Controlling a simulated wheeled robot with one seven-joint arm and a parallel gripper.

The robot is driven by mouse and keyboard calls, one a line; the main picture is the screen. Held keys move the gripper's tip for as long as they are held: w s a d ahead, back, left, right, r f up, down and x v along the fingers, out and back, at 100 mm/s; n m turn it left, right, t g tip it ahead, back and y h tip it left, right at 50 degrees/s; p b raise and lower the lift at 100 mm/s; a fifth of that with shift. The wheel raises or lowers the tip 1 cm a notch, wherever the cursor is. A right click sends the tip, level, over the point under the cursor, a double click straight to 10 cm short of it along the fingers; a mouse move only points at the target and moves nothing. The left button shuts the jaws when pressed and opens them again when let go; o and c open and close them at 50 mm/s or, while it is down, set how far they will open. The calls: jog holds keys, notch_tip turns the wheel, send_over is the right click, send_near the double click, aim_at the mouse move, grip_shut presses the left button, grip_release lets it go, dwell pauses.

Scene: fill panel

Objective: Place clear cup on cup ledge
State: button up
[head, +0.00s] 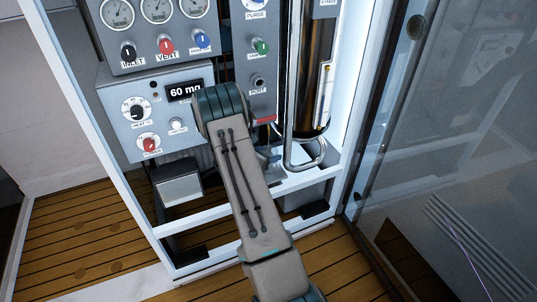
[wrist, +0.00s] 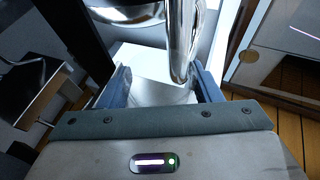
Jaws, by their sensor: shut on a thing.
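My gripper (wrist: 163,80) shows in the wrist view with its two dark fingers apart, one on each side of a faint, see-through clear cup (wrist: 168,93). The cup is hard to make out, and its rim and base are not distinct. A pale flat surface, which looks like the cup ledge (wrist: 138,58), lies just beyond the fingers, below a chrome pipe. It also shows in the head view (head: 298,177), partly hidden by my arm. I cannot tell whether the cup touches the ledge.
The curved chrome pipe (wrist: 182,45) stands very close beyond the fingers. It shows in the head view (head: 291,120) beside a dark glossy cylinder (head: 319,70). A grey control panel (head: 153,112) is at left. A glass door (head: 450,120) stands at right.

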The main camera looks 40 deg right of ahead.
jog(key=o, duration=1.1)
jog(key=shift+c, duration=0.2)
jog(key=shift+r+p, duration=0.25)
jog(key=shift+p, duration=0.1)
jog(key=p+v, duration=0.2)
jog(key=v, duration=1)
jog(key=s+a+r+m+g+y, duration=0.45)
jog(key=s+a+r+m, duration=0.35)
jog(key=s+r+m, duration=0.4)
jog(key=s+a+r+m+t+y, duration=0.1)
jog(key=s+a+r+m+y, duration=0.2)
jog(key=s+a, duration=0.3)
jog(key=s+a+r+m+t+y, duration=0.2)
jog(key=s+a+y, duration=0.4)
jog(key=a, duration=0.3)
jog(key=shift+s+a+r+m, duration=0.45)
jog(key=shift+r+m, duration=0.4)
jog(key=shift+m, duration=0.45)
